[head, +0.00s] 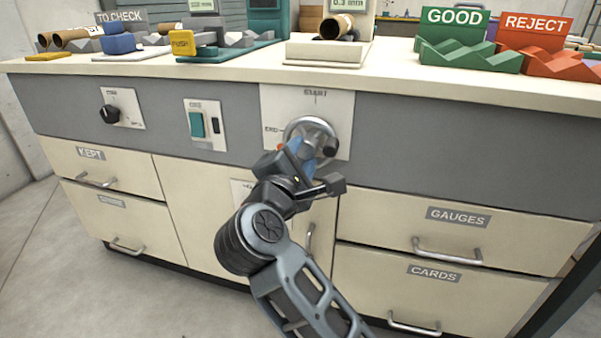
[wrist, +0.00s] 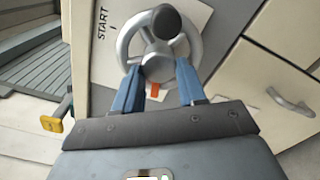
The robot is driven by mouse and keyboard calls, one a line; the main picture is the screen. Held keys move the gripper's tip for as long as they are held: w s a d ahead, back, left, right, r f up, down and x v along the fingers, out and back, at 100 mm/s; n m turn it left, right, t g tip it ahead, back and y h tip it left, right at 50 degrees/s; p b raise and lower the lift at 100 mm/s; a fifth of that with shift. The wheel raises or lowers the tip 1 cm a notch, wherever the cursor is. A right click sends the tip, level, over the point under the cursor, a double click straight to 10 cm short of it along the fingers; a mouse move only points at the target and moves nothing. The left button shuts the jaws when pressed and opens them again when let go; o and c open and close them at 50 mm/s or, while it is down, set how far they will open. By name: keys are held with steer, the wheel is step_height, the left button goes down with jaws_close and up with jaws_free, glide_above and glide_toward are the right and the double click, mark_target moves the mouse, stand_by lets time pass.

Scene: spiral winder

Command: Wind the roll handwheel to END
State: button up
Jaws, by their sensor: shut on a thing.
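The roll handwheel (head: 309,126) is a silver wheel on a white plate on the grey bench front. Its dark knob (wrist: 167,22) points to the panel's right. START (head: 315,92) is printed above the wheel and END (head: 269,130) to its left. An orange mark (wrist: 153,91) shows between my fingers in the wrist view; in the head view it is at the wheel's left, by END. My gripper (head: 302,150) is shut on the handwheel, its blue fingers (wrist: 159,72) on either side of the hub. The fingers hide part of the rim.
A black knob (head: 110,114) and a green rocker switch (head: 197,124) sit left on the panel. Drawer handles (head: 447,253) stick out below. Trays and a display stand (head: 329,48) are on the bench top. Floor is open at lower left.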

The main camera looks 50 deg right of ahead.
steer(key=shift+f+m+b, duration=0.15)
steer(key=shift+m+b, duration=0.9)
steer(key=shift+m, duration=0.05)
steer(key=o, duration=1.1)
steer(key=shift+c, duration=0.2)
steer(key=shift+a, duration=0.1)
steer(key=p+v, duration=0.1)
steer(key=v, duration=0.6)
steer(key=shift+a+p, duration=0.25)
steer(key=shift+p, duration=0.05)
steer(key=shift+s, duration=0.1)
